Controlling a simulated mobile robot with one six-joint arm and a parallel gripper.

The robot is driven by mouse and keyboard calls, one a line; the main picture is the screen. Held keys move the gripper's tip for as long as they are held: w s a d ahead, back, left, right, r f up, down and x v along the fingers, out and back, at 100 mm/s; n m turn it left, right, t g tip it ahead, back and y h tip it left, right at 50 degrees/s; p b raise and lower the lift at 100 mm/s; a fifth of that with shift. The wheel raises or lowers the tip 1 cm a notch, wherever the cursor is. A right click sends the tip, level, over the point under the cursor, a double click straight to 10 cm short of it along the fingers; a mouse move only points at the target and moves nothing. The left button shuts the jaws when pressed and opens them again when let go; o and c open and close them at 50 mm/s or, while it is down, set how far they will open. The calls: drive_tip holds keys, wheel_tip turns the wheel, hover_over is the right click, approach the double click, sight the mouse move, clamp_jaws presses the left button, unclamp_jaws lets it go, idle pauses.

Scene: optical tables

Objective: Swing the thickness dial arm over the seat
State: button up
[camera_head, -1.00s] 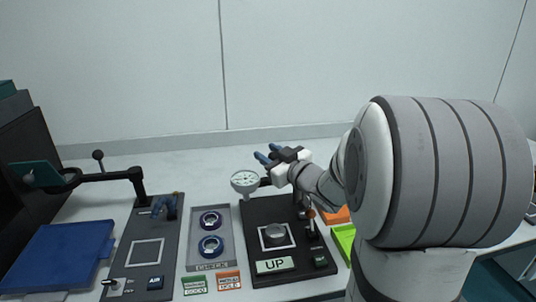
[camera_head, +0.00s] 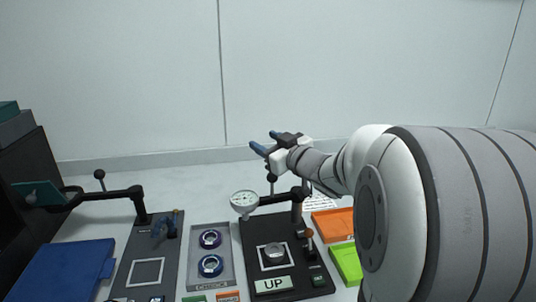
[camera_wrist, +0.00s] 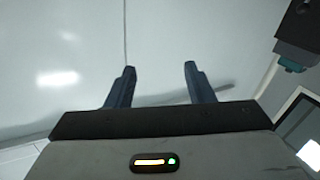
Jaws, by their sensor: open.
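The thickness dial (camera_head: 243,201) has a white round face and sits at the left end of a black arm (camera_head: 276,198) on a post at the back of the black base plate. The dial hangs behind and left of the round metal seat (camera_head: 274,251), not over it. A black ball knob (camera_head: 271,178) rises from the dial arm. My gripper (camera_head: 265,141) is open and empty above and behind the dial arm. In the wrist view my two blue fingers (camera_wrist: 157,88) are apart with only wall between them.
An "UP" sign (camera_head: 272,284) lies at the front of the base. A grey tray (camera_head: 225,268) with two ringed parts is left of it. A second black station (camera_head: 148,251) with an arm is further left. Orange (camera_head: 333,225) and green (camera_head: 346,262) trays are at the right.

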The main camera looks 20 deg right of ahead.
drive_tip(key=shift+r, duration=0.45)
drive_tip(key=shift+c, duration=0.3)
